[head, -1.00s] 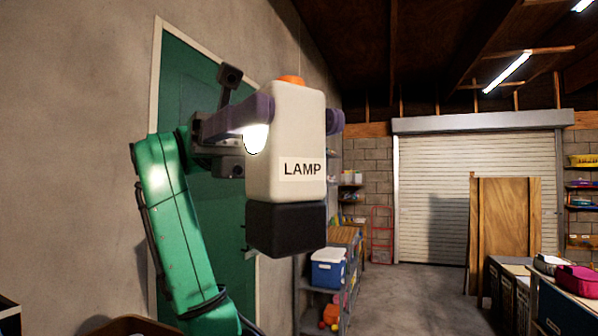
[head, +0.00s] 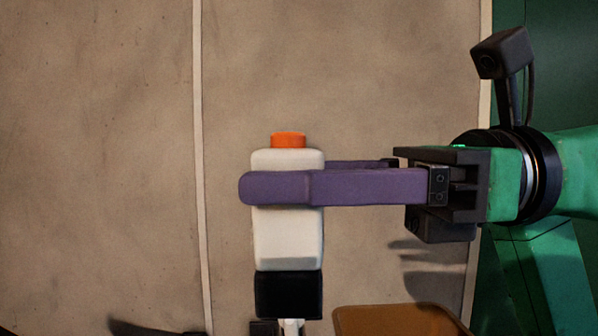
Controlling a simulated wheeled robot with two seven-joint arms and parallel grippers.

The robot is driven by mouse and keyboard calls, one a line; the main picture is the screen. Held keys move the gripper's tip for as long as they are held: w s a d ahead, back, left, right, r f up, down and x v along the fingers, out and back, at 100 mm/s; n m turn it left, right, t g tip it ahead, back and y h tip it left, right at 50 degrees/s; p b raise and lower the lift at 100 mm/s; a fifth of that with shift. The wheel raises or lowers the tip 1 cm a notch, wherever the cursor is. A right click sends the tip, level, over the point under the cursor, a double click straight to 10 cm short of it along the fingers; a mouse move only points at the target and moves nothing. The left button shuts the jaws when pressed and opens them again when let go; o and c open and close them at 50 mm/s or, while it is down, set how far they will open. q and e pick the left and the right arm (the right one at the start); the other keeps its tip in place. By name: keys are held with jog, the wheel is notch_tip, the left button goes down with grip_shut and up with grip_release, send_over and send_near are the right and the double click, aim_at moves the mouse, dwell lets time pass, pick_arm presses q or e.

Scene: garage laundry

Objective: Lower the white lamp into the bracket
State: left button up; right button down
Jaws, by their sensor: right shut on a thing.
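The white lamp (head: 288,240) is upright in the middle of the head view, with an orange cap on top and a black lower part. My right gripper (head: 282,188) comes in from the right and is shut on the lamp's upper body. One purple finger crosses its front; the other is mostly hidden behind it. Just below the black part, at the bottom edge, a pale piece and a small dark block show, cut off by the frame. I cannot tell whether they are the bracket or whether the lamp touches them. My left gripper is not in view.
A plain beige wall (head: 100,150) with a pale vertical strip (head: 200,150) stands behind the lamp. A brown rounded object (head: 400,321) shows at the bottom, right of the lamp. A green door (head: 560,60) is at the far right. The space left of the lamp looks clear.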

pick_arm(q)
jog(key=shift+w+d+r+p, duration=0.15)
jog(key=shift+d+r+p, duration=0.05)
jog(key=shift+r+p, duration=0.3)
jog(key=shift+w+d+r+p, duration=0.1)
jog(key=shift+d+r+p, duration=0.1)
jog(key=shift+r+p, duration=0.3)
pick_arm(e)
jog(key=w+f, duration=0.2)
jog(key=w, duration=0.7)
jog(key=shift+w+f, duration=0.15)
jog(key=shift+w, duration=0.2)
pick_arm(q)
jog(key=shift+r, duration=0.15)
pick_arm(e)
jog(key=shift+d, duration=0.1)
